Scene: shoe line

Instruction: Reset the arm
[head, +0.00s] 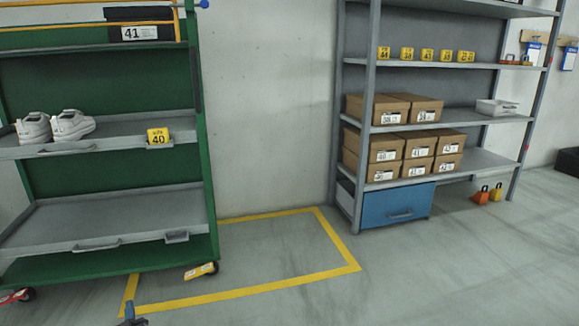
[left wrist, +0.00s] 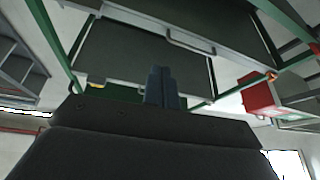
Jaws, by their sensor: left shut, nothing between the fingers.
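My left gripper (head: 131,314) shows only as a small dark blue tip at the bottom edge of the head view, in front of the green rack. In the left wrist view its two dark fingers (left wrist: 162,86) are pressed together with nothing between them. That view looks up at the underside of a green-framed rack with dark shelves (left wrist: 135,55). My right gripper is in neither view.
A green rack (head: 108,222) on wheels stands at left with white shoes (head: 54,127) and a yellow "40" tag (head: 158,136). A grey shelf (head: 462,116) with boxes (head: 386,148) and a blue drawer (head: 395,203) stands right. The yellow-outlined floor (head: 250,262) is clear.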

